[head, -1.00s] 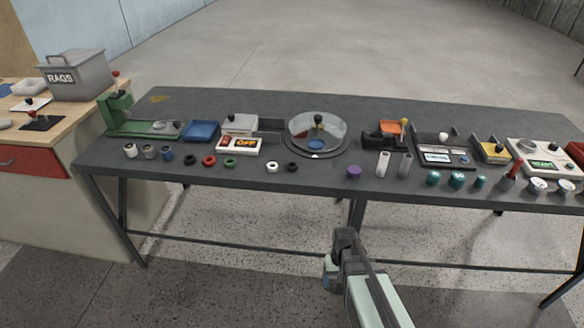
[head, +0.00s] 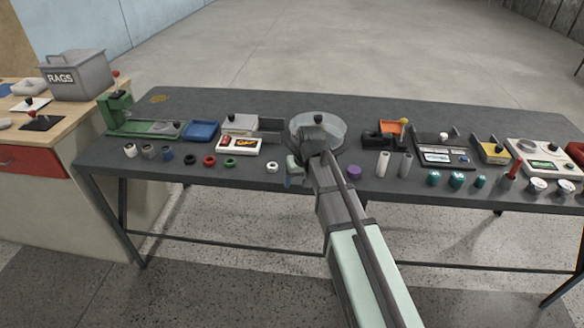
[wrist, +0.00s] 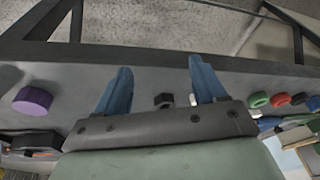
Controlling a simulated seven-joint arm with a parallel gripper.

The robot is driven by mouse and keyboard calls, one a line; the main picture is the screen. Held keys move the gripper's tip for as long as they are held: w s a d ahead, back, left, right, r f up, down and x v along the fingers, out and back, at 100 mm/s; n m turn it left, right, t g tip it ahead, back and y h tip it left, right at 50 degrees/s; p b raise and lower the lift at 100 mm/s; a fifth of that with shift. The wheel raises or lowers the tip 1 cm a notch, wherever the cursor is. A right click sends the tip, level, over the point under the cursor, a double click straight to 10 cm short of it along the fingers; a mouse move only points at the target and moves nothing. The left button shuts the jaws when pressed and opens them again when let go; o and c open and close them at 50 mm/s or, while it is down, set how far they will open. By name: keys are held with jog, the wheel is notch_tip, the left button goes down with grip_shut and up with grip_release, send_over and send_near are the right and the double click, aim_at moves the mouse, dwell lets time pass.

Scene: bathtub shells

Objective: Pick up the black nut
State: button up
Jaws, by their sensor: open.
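A small black nut (wrist: 163,100) shows in the wrist view between my two blue fingers, standing apart from both. In the head view my gripper and arm hide this nut. My gripper (wrist: 160,65) is open and empty, with its fingers over the front part of the table. In the head view my gripper (head: 293,181) is at the front middle of the grey table (head: 420,112). A second black nut (head: 190,160) lies farther left in the row; it also shows at the right of the wrist view (wrist: 298,98).
A white nut (head: 272,166) is close beside the nearer black nut, partly behind a finger in the wrist view. Green (head: 230,162) and red (head: 209,160) nuts lie left, a purple piece (head: 354,172) right.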

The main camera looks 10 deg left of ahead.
jog(key=w+a+r+t, duration=0.1)
jog(key=w+r+t, duration=0.1)
jog(key=w+r, duration=0.6)
jog(key=shift+n, duration=0.3)
jog(key=shift+s+a+f+x, duration=0.15)
jog(key=shift+s+x, duration=0.1)
jog(key=shift+x, duration=1.55)
jog(key=shift+s+a+x, duration=0.1)
jog(key=shift+s+x, duration=0.1)
jog(key=shift+x, duration=1.55)
jog(key=shift+s+a+f+x, duration=0.15)
jog(key=shift+s+x, duration=0.1)
jog(key=shift+x, duration=1.55)
jog(key=shift+r, duration=0.15)
jog(key=shift+c, duration=0.4)
jog(key=c, duration=1.1)
